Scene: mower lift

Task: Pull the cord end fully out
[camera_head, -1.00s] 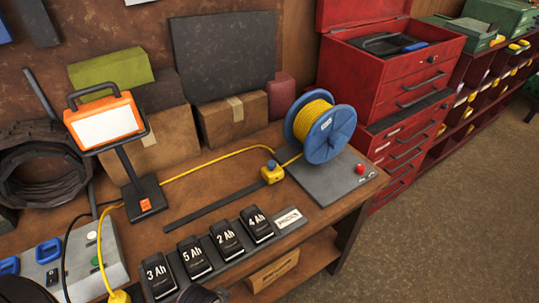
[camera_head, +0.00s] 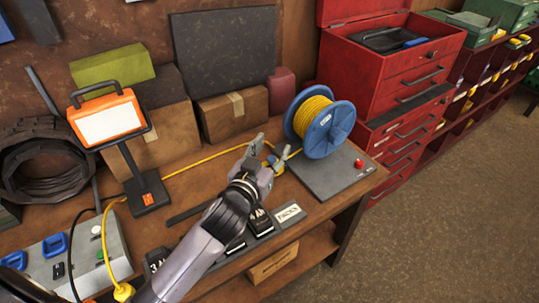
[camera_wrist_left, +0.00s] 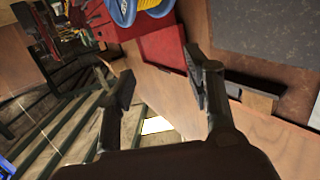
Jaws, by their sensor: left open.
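A blue reel wound with yellow cord (camera_head: 315,118) stands on a grey plate (camera_head: 325,178) at the right of the bench; its blue rim shows at the top of the left wrist view (camera_wrist_left: 140,10). The yellow cord (camera_head: 200,163) runs left along the bench to a yellow plug (camera_head: 124,293) at the lower left.
An orange work lamp (camera_head: 108,118) and a grey control box (camera_head: 75,262) stand at the left. Black battery packs (camera_head: 259,222) lie under my arm. Cardboard boxes (camera_head: 231,115) line the wall. A red tool cabinet (camera_head: 395,90) stands right of the bench.

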